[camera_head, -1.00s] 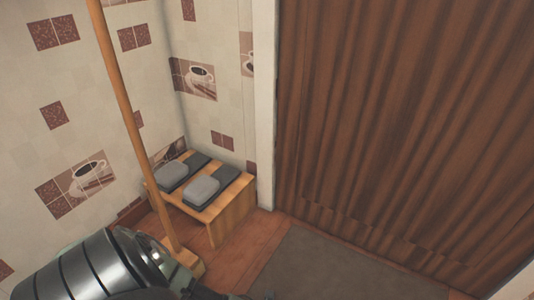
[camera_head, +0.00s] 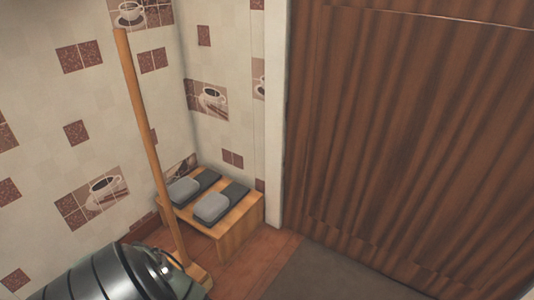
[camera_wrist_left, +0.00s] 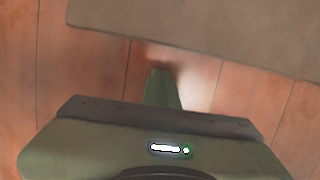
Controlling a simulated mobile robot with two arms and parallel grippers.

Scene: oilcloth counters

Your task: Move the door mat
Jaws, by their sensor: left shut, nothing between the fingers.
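The door mat (camera_head: 320,277) is a flat grey-brown mat on the wooden floor, in front of the brown curtain-like door, at the lower right of the head view. Only its far part shows there. In the left wrist view the mat (camera_wrist_left: 215,25) lies across the top right. My left gripper (camera_wrist_left: 162,72) is shut and empty, over bare floorboards just short of the mat's edge. It appears apart from the mat. In the head view only my left arm shows at the lower left. My right gripper is in neither view.
A small wooden bench (camera_head: 235,232) with grey slippers (camera_head: 212,207) stands in the corner. A wooden pole (camera_head: 150,140) on a block base stands left of it, close to my left arm. The brown pleated door (camera_head: 400,140) fills the right side. Bare floor (camera_head: 262,262) lies between bench and mat.

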